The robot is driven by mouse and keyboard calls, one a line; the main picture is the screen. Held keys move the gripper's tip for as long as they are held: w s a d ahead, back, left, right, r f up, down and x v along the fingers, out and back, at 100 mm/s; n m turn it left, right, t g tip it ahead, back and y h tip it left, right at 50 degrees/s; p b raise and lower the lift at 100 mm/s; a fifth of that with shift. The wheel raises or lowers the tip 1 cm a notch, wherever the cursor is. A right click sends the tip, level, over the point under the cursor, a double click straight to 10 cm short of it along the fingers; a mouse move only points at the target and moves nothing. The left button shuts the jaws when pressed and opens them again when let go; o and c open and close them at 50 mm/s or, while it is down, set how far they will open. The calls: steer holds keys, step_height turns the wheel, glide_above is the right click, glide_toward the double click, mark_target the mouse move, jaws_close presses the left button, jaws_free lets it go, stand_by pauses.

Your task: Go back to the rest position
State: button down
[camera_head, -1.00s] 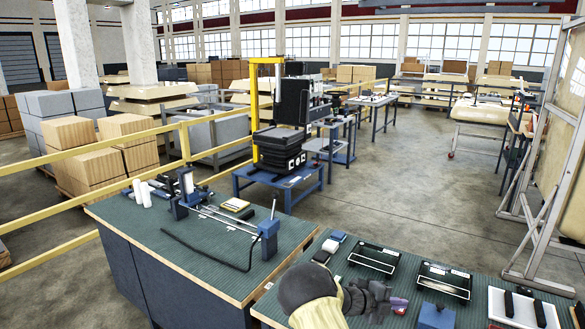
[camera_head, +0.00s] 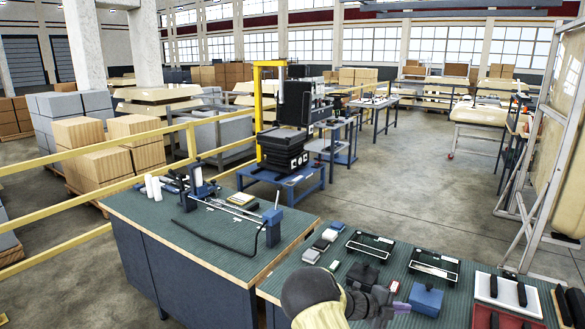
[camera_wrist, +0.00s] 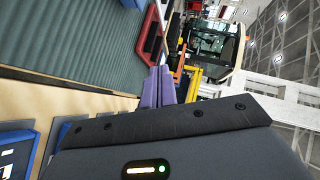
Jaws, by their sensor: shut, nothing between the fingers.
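My gripper (camera_head: 396,306) is at the bottom of the head view, over the front table (camera_head: 408,252), with my arm reaching in from the lower edge. In the wrist view its two purple fingers (camera_wrist: 158,88) lie together, with nothing visible between them. A blue box (camera_head: 426,299) appears just right of the fingers in the head view; I cannot tell the gap between them. The wrist view is turned sideways and shows the green table mat (camera_wrist: 70,40) at upper left.
The front table also bears black trays (camera_head: 370,246) (camera_head: 434,264), small boxes (camera_head: 320,244) and a red-edged tray (camera_head: 481,316) with black pieces. A second table (camera_head: 140,209) with a long fixture (camera_head: 232,208) stands at left. Open floor (camera_head: 420,190) lies beyond. A yellow rail (camera_head: 60,208) runs behind.

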steer(key=s+a+r+n+y, duration=0.3)
steer(key=s+a+n+y, duration=0.1)
steer(key=s+n, duration=0.5)
steer(key=s+a+r+n+y, duration=0.3)
steer(key=s+a+n+y, duration=0.2)
steer(key=s+n, duration=0.5)
steer(key=s+a+r+n+y, duration=0.4)
steer(key=s+a+n, duration=0.3)
steer(key=s+n, duration=0.3)
steer(key=shift+n+y, duration=0.6)
steer(key=shift+a, duration=0.1)
